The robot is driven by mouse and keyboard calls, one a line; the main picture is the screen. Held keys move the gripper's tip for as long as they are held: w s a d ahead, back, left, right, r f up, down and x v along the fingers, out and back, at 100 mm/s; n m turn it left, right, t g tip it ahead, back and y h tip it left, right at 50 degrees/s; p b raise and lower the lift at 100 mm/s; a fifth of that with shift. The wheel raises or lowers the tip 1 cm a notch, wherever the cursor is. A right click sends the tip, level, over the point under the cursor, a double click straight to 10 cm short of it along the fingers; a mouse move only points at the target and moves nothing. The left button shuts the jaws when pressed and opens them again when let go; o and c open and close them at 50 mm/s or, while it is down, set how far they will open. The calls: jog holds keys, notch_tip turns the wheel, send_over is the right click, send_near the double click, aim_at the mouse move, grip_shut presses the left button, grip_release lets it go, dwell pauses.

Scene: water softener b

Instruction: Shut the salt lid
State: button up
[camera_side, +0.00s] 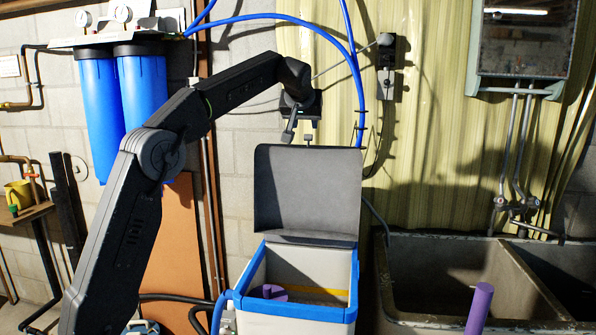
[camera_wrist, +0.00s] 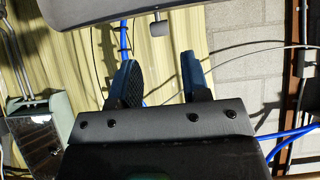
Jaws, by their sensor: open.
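The salt lid (camera_side: 307,190) is a grey panel standing open, nearly upright, at the back of the softener cabinet (camera_side: 290,325). The cabinet is white with a blue rim, and its top is uncovered. A small tab sticks up from the lid's top edge. In the wrist view, the lid (camera_wrist: 100,12) crosses the top, with the tab (camera_wrist: 158,26) pointing toward my fingers. My gripper (camera_side: 289,136) is just above the lid's top edge, left of the tab. Its fingers (camera_wrist: 158,62) are apart and empty. I cannot tell whether it touches the lid.
Inside the cabinet are a purple piece (camera_side: 268,292) and a yellow strip (camera_side: 318,290). A sink (camera_side: 440,270) with a purple cylinder (camera_side: 479,308) is at right. Blue filter housings (camera_side: 140,85) hang at left. A blue hose (camera_side: 358,90) runs close behind my gripper.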

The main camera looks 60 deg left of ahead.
aim_at(308, 137)
jog(key=x, duration=0.7)
jog(key=shift+w+a+f, duration=0.15)
jog(key=shift+f, duration=0.1)
jog(key=shift+w+a, duration=0.1)
jog(key=shift+c, duration=0.2)
jog(key=shift+f, duration=0.2)
jog(key=c, duration=0.6)
